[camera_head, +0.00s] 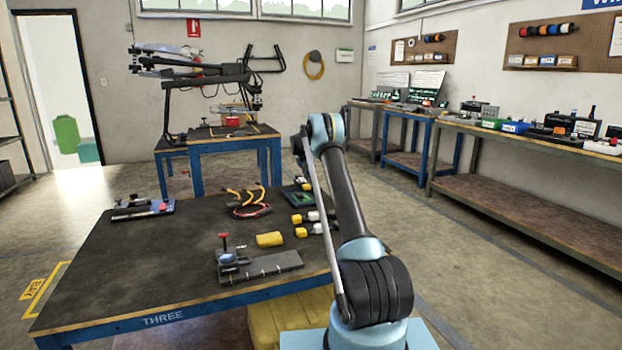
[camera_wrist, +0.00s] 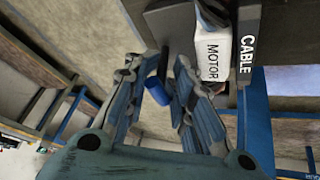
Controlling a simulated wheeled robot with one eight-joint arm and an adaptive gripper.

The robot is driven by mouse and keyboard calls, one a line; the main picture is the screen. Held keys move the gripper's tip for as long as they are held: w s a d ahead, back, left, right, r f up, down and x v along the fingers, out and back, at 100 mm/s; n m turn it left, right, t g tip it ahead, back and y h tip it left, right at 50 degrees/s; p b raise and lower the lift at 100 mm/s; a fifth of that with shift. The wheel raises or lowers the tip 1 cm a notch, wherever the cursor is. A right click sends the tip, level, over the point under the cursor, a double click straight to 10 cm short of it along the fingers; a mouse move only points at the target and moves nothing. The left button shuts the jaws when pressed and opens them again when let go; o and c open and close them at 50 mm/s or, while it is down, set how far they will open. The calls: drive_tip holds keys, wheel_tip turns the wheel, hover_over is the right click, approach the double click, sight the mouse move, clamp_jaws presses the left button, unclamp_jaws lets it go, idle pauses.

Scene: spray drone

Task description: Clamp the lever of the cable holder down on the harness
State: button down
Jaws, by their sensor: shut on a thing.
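In the wrist view my gripper (camera_wrist: 160,95) has its two ribbed blue-grey fingers on either side of a small blue cylinder (camera_wrist: 157,91). It is shut on this cylinder; I cannot tell whether it is the lever's handle. A dark plate (camera_wrist: 172,27) lies just beyond the fingertips. A white part marked MOTOR (camera_wrist: 215,56) and a black strip marked CABLE (camera_wrist: 247,45) are beside the right finger. In the head view my gripper is hidden behind my arm.
The near table (camera_head: 120,262), marked THREE, has clear room at its left. A yellow block (camera_head: 269,239), several yellow-and-white parts and another fixture (camera_head: 144,208) lie on it. A drone (camera_head: 190,68) is at the back table (camera_head: 215,139). Benches line the right wall.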

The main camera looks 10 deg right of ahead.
drive_tip(key=shift+s+a+h, duration=0.1)
drive_tip(key=shift+a+h, duration=0.2)
drive_tip(key=shift+h, duration=0.2)
drive_tip(key=c, duration=1.6)
unclamp_jaws()
drive_tip(key=y, duration=0.1)
drive_tip(key=d+y, duration=0.1)
drive_tip(key=y, duration=0.1)
drive_tip(key=shift+w+d, duration=0.25)
drive_tip(key=shift+d, duration=0.05)
drive_tip(key=w+v, duration=0.1)
drive_tip(key=v, duration=1.7)
drive_tip(key=s+r, duration=0.4)
drive_tip(key=s, duration=0.3)
drive_tip(key=s+d+r+g, duration=0.1)
drive_tip(key=s+r, duration=0.3)
drive_tip(key=s, duration=0.4)
drive_tip(key=shift+r, duration=0.2)
drive_tip(key=shift+c, duration=0.4)
